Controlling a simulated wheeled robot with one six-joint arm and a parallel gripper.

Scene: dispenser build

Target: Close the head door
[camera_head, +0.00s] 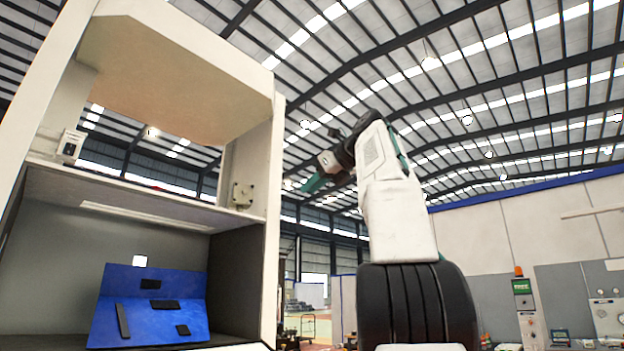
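The tall white dispenser cabinet (269,215) stands at the left. Its upper head section is open, and the hall shows through it. A beige panel (170,85) spans the top of this opening; I cannot tell whether it is the head door or the cabinet's roof. No other door panel can be made out. My gripper (310,185), with green fingers, is raised in the air to the right of the cabinet, pointing left towards it. It appears apart from the cabinet and holds nothing visible. The finger gap is too small to read.
A shelf (150,190) divides the cabinet, with small grey boxes at the left (71,146) and right (242,195). A blue panel (160,322) with black pieces sits in the lower bay. Wall equipment (525,300) stands far right. The air between gripper and cabinet looks clear.

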